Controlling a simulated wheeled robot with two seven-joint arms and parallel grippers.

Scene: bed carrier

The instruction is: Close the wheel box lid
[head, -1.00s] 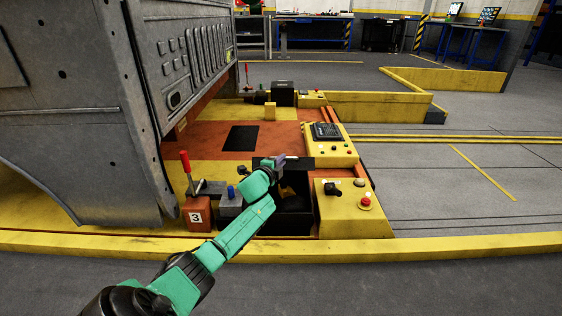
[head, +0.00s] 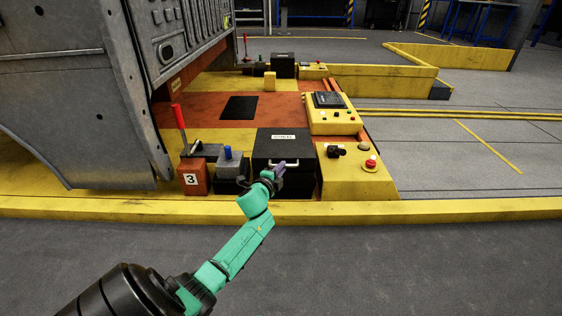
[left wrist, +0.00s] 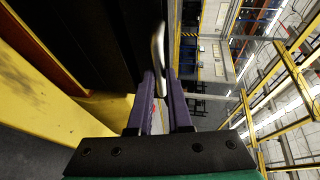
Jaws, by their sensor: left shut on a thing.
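The black wheel box (head: 294,187) stands between the blue-knobbed grey unit and the yellow button console. Its black lid (head: 284,147), with a white label, lies over the box top and looks down; any small gap at its edge is too small to tell. My left gripper (head: 278,172) is at the lid's front, shut on the pale lid handle (head: 290,163). In the left wrist view, the handle (left wrist: 158,45) rises between the tips of the purple fingers of my left gripper (left wrist: 160,76). My right gripper is not in view.
A red-handled lever (head: 180,124) on an orange block marked 3 and the blue-knobbed unit (head: 231,164) stand left of the box. The yellow console (head: 345,180) with a red button is close on its right. A yellow curb (head: 400,211) runs in front.

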